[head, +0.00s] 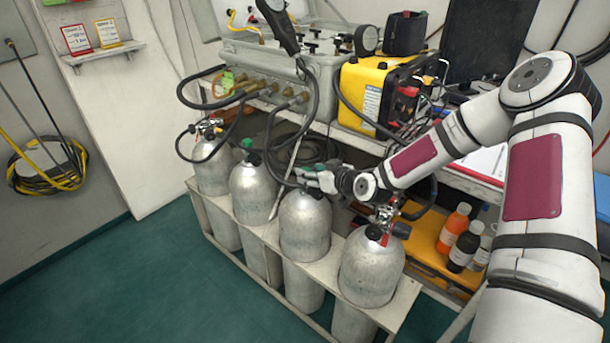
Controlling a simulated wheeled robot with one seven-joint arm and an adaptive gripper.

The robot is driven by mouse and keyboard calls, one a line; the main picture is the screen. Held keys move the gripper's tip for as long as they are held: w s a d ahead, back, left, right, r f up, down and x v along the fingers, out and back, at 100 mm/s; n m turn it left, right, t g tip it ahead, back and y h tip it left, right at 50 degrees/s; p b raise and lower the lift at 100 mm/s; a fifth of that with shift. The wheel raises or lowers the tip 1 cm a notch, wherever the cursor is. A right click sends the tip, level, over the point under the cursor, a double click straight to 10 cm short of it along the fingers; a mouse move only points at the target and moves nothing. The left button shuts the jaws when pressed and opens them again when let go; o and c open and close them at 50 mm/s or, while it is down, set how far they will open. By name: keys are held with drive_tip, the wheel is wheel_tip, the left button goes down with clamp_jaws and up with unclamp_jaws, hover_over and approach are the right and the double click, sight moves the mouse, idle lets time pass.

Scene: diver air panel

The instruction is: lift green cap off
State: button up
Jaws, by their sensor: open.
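The green cap (247,143) sits on top of the second silver cylinder from the left (254,188), on its valve. My gripper (302,172) is to the right of the cap and a little lower in the picture, with its fingers pointing left. It is open, apart from the cap, and nothing shows between its fingers. It is above or just behind the third cylinder (305,225), and it may hide part of that cylinder's top.
A left cylinder (212,172) and a right cylinder (370,265) with valve fittings stand in the same white rack (345,300). Black hoses hang from the grey panel box (295,70) near the cap. A yellow unit (372,92) and bottles (455,222) stand at right.

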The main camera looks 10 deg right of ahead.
sight(305, 167)
drive_tip(key=x, duration=0.4)
drive_tip(key=shift+w+f+b, duration=0.1)
drive_tip(key=shift+f+b, duration=0.05)
drive_tip(key=shift+b, duration=0.2)
drive_tip(key=shift+c, duration=0.6)
drive_tip(key=c, duration=0.7)
drive_tip(key=shift+r, duration=0.75)
wheel_tip(305, 167, up, 3)
drive_tip(key=shift+f+p, duration=0.25)
drive_tip(key=shift+p, duration=0.2)
drive_tip(key=s, duration=0.5)
drive_tip(key=s+p, duration=0.1)
drive_tip(key=s, duration=0.4)
drive_tip(key=s+d+r, duration=0.1)
drive_tip(key=s, duration=0.5)
drive_tip(key=shift+d+p, duration=0.15)
drive_tip(key=shift+p, duration=0.25)
